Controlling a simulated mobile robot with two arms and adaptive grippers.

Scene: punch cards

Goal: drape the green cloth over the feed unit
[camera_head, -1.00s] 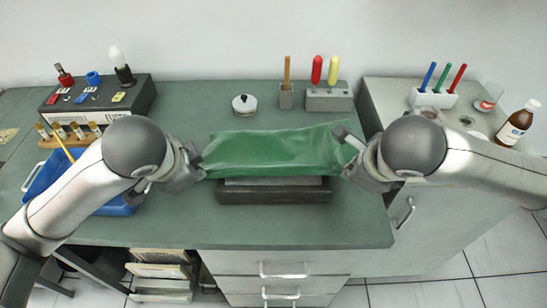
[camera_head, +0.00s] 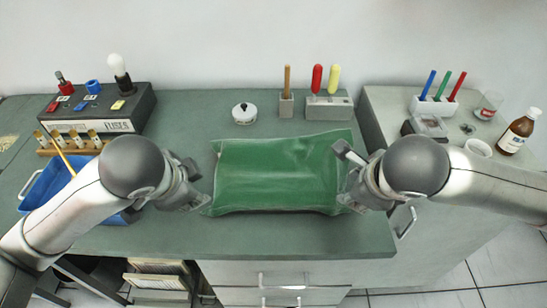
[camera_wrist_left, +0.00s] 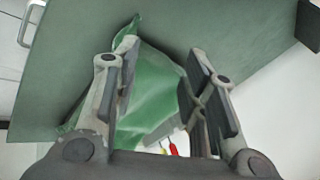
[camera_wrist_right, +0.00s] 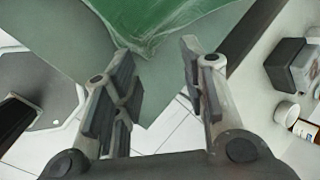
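The green cloth (camera_head: 280,175) lies spread over the spot where the feed unit stands, and hides the unit in the head view. Its surface looks fairly flat, with wrinkles at the edges and corners. My left gripper (camera_head: 205,202) is at the cloth's front left corner. In the left wrist view its fingers (camera_wrist_left: 158,55) are apart, with cloth (camera_wrist_left: 150,90) showing between and beyond them. My right gripper (camera_head: 347,198) is at the front right corner. In the right wrist view its fingers (camera_wrist_right: 157,55) are apart, and a pointed cloth corner (camera_wrist_right: 148,40) shows just beyond the tips.
A small white round pot (camera_head: 244,113) and a grey tool holder (camera_head: 329,107) stand behind the cloth. A blue bin (camera_head: 45,185) and a fuse box (camera_head: 100,108) are at the left. A pen holder (camera_head: 433,104) and brown bottle (camera_head: 517,133) stand right. The front bench strip (camera_head: 270,235) is clear.

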